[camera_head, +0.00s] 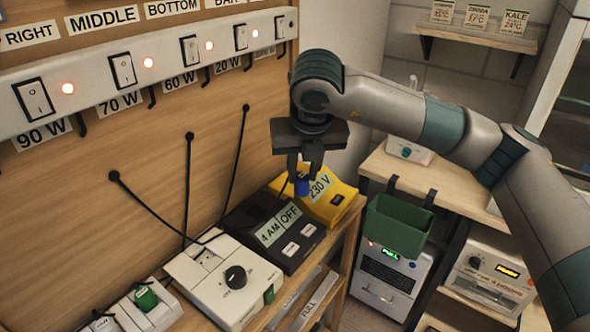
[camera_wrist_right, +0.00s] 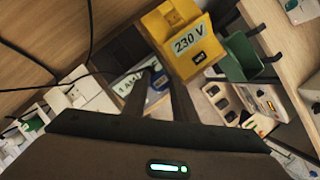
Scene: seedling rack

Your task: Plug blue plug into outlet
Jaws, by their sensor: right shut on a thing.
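My right gripper (camera_head: 304,172) points down and is shut on the blue plug (camera_head: 301,188). The plug is above the gap between the black timer box and the yellow box. In the right wrist view the blue plug (camera_wrist_right: 159,82) shows between the dark fingers. The yellow box (camera_head: 342,205) is labelled 230 V and has a small dark socket or switch on its front. The black box (camera_head: 240,225) carries 4 AM and OFF labels. I cannot tell whether the plug touches either box. My left gripper is not in view.
A white box with a black knob (camera_head: 235,275) and a white strip with a green plug (camera_head: 146,299) stand left on the shelf. Black cables hang from the wooden back panel (camera_head: 150,150). A green bin (camera_head: 397,226) hangs to the right. A row of switches (camera_head: 122,70) runs above.

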